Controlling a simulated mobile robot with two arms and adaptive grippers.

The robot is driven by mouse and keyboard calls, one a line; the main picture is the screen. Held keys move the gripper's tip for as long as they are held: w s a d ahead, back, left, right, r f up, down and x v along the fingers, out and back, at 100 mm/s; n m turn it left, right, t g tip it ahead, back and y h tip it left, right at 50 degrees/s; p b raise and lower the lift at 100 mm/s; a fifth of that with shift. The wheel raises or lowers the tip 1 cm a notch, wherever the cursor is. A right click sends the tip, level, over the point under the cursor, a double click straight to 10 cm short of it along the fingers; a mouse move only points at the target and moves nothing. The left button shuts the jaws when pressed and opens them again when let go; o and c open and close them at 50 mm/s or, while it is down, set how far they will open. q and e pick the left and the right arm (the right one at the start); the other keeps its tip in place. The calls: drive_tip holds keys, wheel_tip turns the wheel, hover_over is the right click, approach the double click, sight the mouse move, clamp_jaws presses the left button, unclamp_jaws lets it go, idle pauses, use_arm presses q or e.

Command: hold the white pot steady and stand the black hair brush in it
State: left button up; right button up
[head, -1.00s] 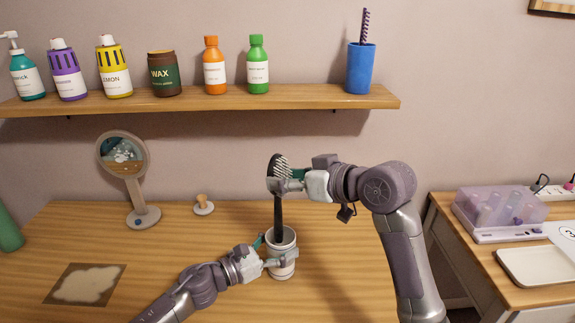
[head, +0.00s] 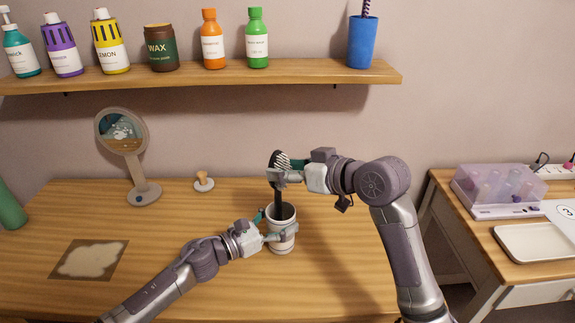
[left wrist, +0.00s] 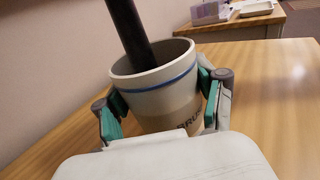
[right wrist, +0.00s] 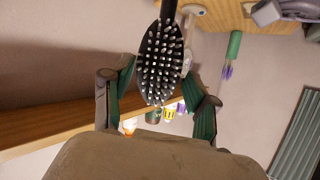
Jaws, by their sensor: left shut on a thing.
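The white pot (head: 281,238), with a blue band under its rim, stands upright on the wooden table; it also shows in the left wrist view (left wrist: 165,88). My left gripper (head: 277,232) is shut on it, one finger on each side. The black hair brush (head: 278,198) is nearly upright, bristle head up, its handle running down inside the pot rim. The handle's lower end is hidden in the pot.
A round mirror (head: 125,135) and a small wooden-knobbed item (head: 203,182) stand behind on the table. A shelf (head: 220,75) with bottles and a blue cup (head: 362,42) hangs above. A side table (head: 520,270) stands right. The table around the pot is clear.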

drive_tip(key=o, duration=0.3)
drive_tip(key=v, duration=1.2)
drive_tip(key=shift+w, duration=0.1)
idle(0.4)
use_arm(q)
drive_tip(key=o, duration=1.3)
drive_tip(key=shift+o, duration=0.2)
drive_tip(key=shift+a, duration=0.1)
